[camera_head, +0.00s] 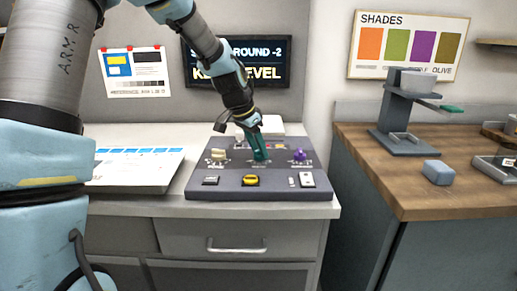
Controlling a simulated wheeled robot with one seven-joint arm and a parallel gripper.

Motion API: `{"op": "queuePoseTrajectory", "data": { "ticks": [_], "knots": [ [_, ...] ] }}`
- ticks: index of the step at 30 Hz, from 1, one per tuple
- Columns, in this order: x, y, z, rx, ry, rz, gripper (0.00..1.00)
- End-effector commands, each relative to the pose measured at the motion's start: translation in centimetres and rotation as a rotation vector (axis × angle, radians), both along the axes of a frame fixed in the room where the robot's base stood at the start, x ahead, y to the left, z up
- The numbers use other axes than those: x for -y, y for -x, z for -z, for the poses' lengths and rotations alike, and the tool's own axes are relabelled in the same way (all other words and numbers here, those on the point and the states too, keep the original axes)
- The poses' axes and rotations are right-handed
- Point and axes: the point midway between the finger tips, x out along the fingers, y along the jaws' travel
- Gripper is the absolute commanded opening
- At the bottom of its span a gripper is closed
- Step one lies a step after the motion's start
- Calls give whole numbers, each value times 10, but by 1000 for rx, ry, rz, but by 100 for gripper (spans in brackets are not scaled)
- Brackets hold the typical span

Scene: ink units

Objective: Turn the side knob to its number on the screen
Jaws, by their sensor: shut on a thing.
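A dark grey control console (195,187) lies on the counter. A cream knob (218,154) sits at its back left and a purple knob (299,155) at its back right. A yellow knob (250,180) sits at the front middle. My gripper (259,153) reaches down to the back middle of the console, between the cream and purple knobs. It is shut on a control there, mostly hidden; green shows at the fingertips. The wall screen (270,50) reads "ROUND -2" and "LEVEL" in part; my arm covers some of its text. Knob scale marks are too small to read.
A white panel with blue tiles (135,168) lies left of the console. On the wooden counter (385,205) at right stand a grey press (398,140) and a blue-grey block (438,172).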

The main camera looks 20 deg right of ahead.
Motion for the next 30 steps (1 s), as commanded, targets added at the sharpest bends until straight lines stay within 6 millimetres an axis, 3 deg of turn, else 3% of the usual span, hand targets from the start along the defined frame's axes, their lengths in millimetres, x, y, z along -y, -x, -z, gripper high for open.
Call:
{"op": "queuePoseTrajectory", "data": {
  "ticks": [9,26,27,30],
  "knots": [
    [0,-1,-1,0,0,135,0],
    [0,-1,0,0,-2,170,0],
    [0,-1,0,0,-2,170,45],
    [-1,-1,0,0,-2,170,56]
  ]
}}
